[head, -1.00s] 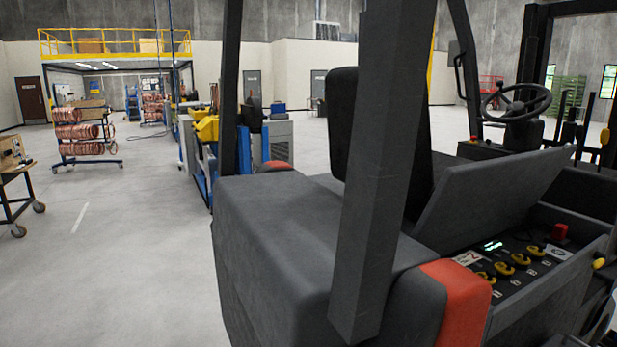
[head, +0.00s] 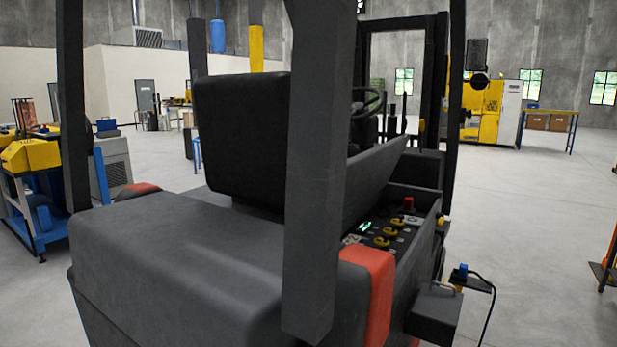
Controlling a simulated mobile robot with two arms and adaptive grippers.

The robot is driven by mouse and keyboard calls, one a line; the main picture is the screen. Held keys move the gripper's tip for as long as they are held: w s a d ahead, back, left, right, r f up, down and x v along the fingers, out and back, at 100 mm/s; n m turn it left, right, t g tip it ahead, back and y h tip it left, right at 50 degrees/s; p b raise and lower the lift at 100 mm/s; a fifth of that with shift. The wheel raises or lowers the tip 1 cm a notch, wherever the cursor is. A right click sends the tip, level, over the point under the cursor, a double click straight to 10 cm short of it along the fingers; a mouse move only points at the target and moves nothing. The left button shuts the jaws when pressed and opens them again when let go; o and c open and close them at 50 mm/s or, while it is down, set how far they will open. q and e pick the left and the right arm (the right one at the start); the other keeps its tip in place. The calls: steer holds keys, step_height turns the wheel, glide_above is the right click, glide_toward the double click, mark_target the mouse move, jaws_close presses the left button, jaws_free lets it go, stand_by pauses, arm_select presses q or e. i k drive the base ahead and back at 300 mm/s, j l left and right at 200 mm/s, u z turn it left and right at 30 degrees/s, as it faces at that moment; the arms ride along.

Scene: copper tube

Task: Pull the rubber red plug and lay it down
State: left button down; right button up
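A small red part (head: 408,203) stands up at the far end of the control panel (head: 372,238) on the dark forklift (head: 190,255). It may be the rubber red plug, but it is too small to be sure. Several yellow knobs (head: 390,232) and a lit green display sit nearer on the same panel. Neither of my grippers shows in the head view.
The forklift body and its thick upright post (head: 318,170) block the near middle. A small blue-topped fitting with a black cable (head: 461,272) stands at the forklift's right side. Open floor (head: 545,220) lies to the right. A yellow machine (head: 485,112) stands far back.

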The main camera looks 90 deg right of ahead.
mark_target(407, 202)
steer(key=i+z, duration=0.15)
steer(key=z, duration=0.35)
steer(key=i+z, duration=0.2)
steer(key=z, duration=0.3)
steer(key=i+j+z, duration=0.1)
steer(key=z, duration=0.4)
steer(key=i+j+z, duration=0.15)
steer(key=z, duration=0.3)
steer(key=j+z, duration=0.25)
steer(key=z, duration=0.25)
steer(key=i, duration=0.05)
